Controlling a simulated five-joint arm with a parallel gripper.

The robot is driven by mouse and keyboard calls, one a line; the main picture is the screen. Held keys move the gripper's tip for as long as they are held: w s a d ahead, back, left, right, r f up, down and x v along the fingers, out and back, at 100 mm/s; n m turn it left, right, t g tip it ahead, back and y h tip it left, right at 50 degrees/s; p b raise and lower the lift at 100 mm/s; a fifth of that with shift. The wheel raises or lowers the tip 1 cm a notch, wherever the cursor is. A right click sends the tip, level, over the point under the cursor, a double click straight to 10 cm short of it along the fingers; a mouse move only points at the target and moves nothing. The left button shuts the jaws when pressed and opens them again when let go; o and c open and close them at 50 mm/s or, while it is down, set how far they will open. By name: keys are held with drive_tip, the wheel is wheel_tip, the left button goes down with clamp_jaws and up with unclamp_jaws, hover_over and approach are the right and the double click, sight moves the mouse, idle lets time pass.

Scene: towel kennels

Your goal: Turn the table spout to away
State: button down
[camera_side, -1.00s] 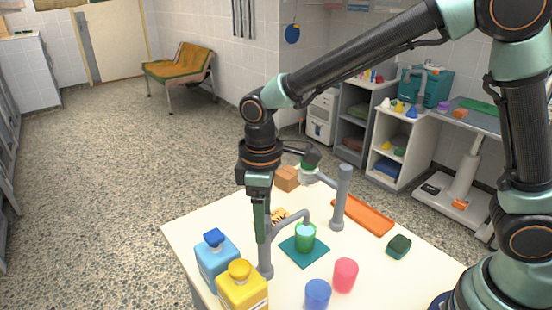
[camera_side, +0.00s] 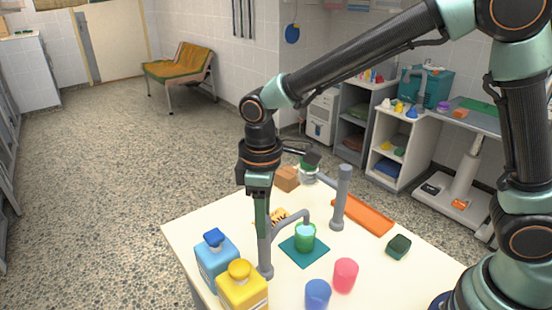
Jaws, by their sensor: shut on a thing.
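The cup stands on a teal square mat (camera_side: 304,258).
A taller grey post (camera_side: 341,200) with a side arm stands right of the cup. A blue bottle (camera_side: 217,264) and a yellow bottle (camera_side: 242,291) stand close in front. A blue cup (camera_side: 317,295), a pink cup (camera_side: 345,275) and an orange tray (camera_side: 362,215) lie to the right.

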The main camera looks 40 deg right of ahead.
drive_tip(key=shift+n, duration=0.3)
idle(0.6)
drive_tip(key=n, duration=0.3)
drive_tip(key=shift+n, duration=0.3)
drive_tip(key=n, duration=0.4)
drive_tip(key=shift+n, duration=0.3)
drive_tip(key=n, duration=0.4)
drive_tip(key=shift+r, duration=0.1)
drive_tip(key=n, duration=0.5)
drive_tip(key=c, duration=0.5)
unclamp_jaws()
